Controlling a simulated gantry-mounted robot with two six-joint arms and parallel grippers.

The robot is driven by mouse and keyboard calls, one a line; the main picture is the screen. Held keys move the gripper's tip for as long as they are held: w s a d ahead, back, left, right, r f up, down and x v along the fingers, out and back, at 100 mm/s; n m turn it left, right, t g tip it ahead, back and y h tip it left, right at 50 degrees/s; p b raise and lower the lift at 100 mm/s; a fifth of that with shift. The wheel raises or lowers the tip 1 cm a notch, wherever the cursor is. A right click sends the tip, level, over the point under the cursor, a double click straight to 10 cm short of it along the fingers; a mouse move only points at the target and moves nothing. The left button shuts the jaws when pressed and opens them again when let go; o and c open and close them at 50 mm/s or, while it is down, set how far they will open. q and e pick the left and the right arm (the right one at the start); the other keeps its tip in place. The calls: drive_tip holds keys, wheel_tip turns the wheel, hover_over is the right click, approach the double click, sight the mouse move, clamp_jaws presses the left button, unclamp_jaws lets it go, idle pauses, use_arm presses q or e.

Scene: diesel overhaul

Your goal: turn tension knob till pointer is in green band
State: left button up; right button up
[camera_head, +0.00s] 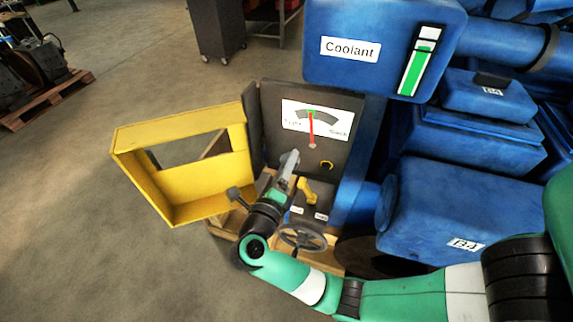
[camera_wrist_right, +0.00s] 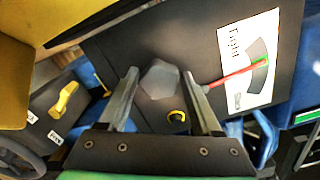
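The tension gauge (camera_head: 320,122) is a white dial on a dark panel, with a small green band (camera_head: 311,108) at the top of its dark scale. Its red pointer (camera_head: 311,128) stands nearly upright, its tip at or very near the green band. The grey, faceted tension knob (camera_wrist_right: 160,80) sits on the panel in the right wrist view, between the fingers of my right gripper (camera_wrist_right: 159,74). These fingers are apart, with narrow gaps beside the knob; contact is unclear. In the head view my right gripper (camera_head: 288,165) largely hides the knob. My left gripper is out of view.
A yellow guard frame (camera_head: 205,186) stands open left of the panel. Below the panel are a yellow lever (camera_head: 307,190) and a handwheel (camera_head: 302,237). Blue engine parts (camera_head: 455,205) and a coolant tank (camera_head: 350,75) crowd the right. A yellow-ringed hole or fitting (camera_wrist_right: 177,117) lies near the knob.

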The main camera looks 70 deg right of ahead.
drive_tip(key=shift+o, duration=1.3)
drive_tip(key=shift+a, duration=0.1)
drive_tip(key=a, duration=1.1)
drive_tip(key=shift+s+a, duration=0.2)
drive_tip(key=shift+s, duration=0.2)
